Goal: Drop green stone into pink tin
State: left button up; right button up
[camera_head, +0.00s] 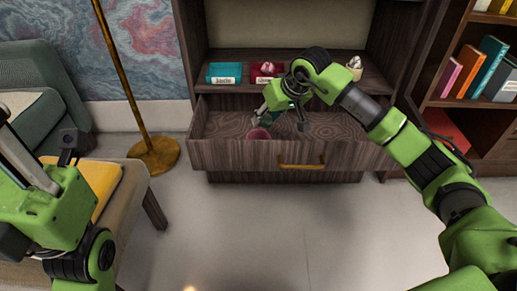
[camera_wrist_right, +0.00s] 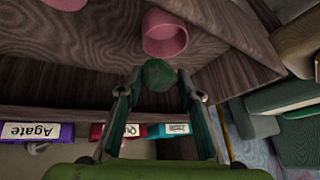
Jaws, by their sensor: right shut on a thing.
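The pink tin (camera_head: 258,134) stands in the open drawer, towards its left front. It also shows in the right wrist view (camera_wrist_right: 165,36), just beyond the stone, with its open mouth in sight. My right gripper (camera_wrist_right: 158,88) is shut on the green stone (camera_wrist_right: 158,75), a dark green rounded piece held at the fingertips. In the head view my right gripper (camera_head: 275,112) reaches down over the drawer close to the pink tin, and the stone cannot be made out there. My left arm shows at the left, but its fingers are not in view.
The wooden drawer (camera_head: 225,154) has a brass handle (camera_head: 302,162). On the shelf above are a teal labelled box (camera_head: 224,73) and a red labelled box (camera_head: 261,78). A purple box (camera_wrist_right: 38,132) reads "Agate". A brass floor lamp (camera_head: 153,155) stands left.

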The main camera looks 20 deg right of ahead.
jog(key=shift+f, duration=0.25)
jog(key=o, duration=1.2)
jog(key=shift+o, duration=0.2)
jog(key=v, duration=0.7)
jog(key=shift+s+r, duration=0.15)
jog(key=shift+s, duration=0.05)
